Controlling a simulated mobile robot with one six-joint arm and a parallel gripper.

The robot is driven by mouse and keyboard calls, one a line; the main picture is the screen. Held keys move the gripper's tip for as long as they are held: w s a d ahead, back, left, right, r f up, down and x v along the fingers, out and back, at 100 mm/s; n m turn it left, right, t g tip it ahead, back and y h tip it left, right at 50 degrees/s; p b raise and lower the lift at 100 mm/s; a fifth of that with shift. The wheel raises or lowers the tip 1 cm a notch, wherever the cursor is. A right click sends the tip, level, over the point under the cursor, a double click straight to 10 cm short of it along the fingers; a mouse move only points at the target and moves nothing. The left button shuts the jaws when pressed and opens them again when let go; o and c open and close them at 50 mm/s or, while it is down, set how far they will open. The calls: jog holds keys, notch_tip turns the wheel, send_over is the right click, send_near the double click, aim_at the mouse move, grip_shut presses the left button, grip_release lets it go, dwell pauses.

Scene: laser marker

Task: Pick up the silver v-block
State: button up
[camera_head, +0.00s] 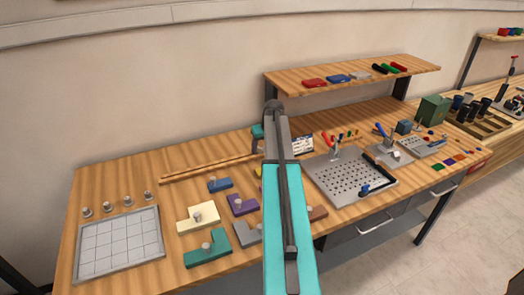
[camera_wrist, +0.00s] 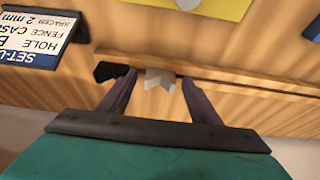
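The silver v-block (camera_wrist: 159,77) is a small light-grey notched piece, seen in the wrist view against the wooden rail. In the head view my arm covers the place where it lies, and I cannot make it out there. My gripper (camera_wrist: 158,92) is open, with its two dark fingers spread to the left and right of the v-block. The fingertips look apart from it, with gaps on both sides. I cannot tell how far above the bench the fingertips are.
A black piece (camera_wrist: 108,71) lies close to the left finger. The long wooden rail (camera_head: 210,169) runs along the bench. A set-up card (camera_wrist: 38,38) stands at upper left in the wrist view. A perforated plate (camera_head: 345,180) and coloured fixtures (camera_head: 240,204) flank my arm.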

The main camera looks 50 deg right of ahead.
aim_at(263, 150)
jog(key=c, duration=1.1)
jog(key=shift+r, duration=0.1)
jog(key=shift+r+b, duration=0.9)
jog(key=shift+r, duration=0.8)
jog(key=s+a+r+b, duration=0.1)
jog(key=s+a+b, duration=0.2)
jog(key=s, duration=1.2)
jog(key=shift+s+r+b, duration=0.2)
jog(key=shift+s+b, duration=0.15)
